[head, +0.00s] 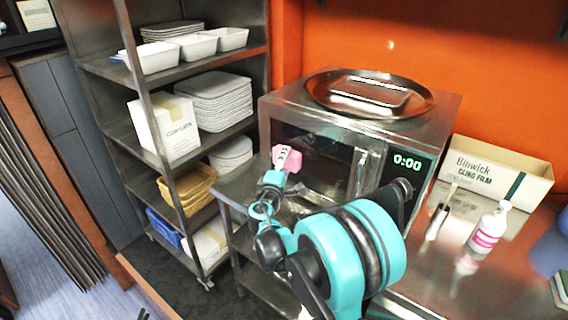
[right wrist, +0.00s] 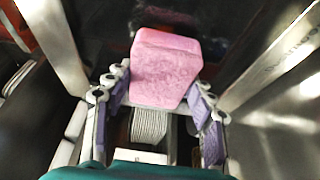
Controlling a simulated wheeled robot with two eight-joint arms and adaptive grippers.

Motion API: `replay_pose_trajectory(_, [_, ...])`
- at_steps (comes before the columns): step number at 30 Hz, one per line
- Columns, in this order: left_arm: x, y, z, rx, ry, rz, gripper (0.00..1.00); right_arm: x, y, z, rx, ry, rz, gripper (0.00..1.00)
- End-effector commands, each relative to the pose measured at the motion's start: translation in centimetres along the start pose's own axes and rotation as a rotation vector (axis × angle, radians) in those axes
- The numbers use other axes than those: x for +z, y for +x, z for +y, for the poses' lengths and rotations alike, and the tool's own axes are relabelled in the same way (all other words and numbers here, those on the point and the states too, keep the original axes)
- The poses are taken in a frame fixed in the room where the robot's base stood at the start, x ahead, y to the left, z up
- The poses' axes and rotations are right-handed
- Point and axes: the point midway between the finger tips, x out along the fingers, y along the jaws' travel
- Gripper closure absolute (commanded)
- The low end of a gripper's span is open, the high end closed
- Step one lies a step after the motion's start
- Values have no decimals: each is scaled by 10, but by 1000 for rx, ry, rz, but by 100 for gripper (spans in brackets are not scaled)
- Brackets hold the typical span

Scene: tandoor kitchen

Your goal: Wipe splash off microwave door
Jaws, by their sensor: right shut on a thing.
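The microwave (head: 334,174) is a steel box on a steel counter, with a dark glass door (head: 312,158) and a display reading 0:00. My right gripper (head: 281,160) is shut on a pink sponge (head: 294,158) in front of the left part of the door. In the right wrist view the sponge (right wrist: 166,68) sits between the purple-padded fingers, with the dark door (right wrist: 215,25) beyond it. I cannot tell whether the sponge touches the glass. No splash can be made out on the door; the sponge and arm hide part of it. My left gripper is not in view.
A round steel tray (head: 330,100) lies on top of the microwave. A cling film box (head: 500,172), a white bottle with a pink label (head: 487,236) and a dark slim item (head: 438,217) are at right. A steel shelf rack (head: 103,68) stands close at left.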

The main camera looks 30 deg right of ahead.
Motion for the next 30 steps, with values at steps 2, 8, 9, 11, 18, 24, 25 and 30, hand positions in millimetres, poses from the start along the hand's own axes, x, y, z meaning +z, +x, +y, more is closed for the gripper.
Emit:
replay_pose_trajectory(2, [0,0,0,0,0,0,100,1,2,0,0,0,0,69])
replay_pose_trajectory(8, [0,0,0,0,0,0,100,2,5,0,0,0,0,69])
replay_pose_trajectory(9, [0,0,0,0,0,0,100,3,6,0,0,0,0,69])
replay_pose_trajectory(11, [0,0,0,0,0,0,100,3,7,0,0,0,-1,69])
replay_pose_trajectory(18, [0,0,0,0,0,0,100,9,4,0,0,0,-1,69])
replay_pose_trajectory(24, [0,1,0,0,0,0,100,26,-3,0,0,0,-2,69])
replay_pose_trajectory(25, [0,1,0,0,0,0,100,29,-4,0,0,0,-2,69])
replay_pose_trajectory(30, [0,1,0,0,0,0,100,40,-8,0,0,0,-1,69])
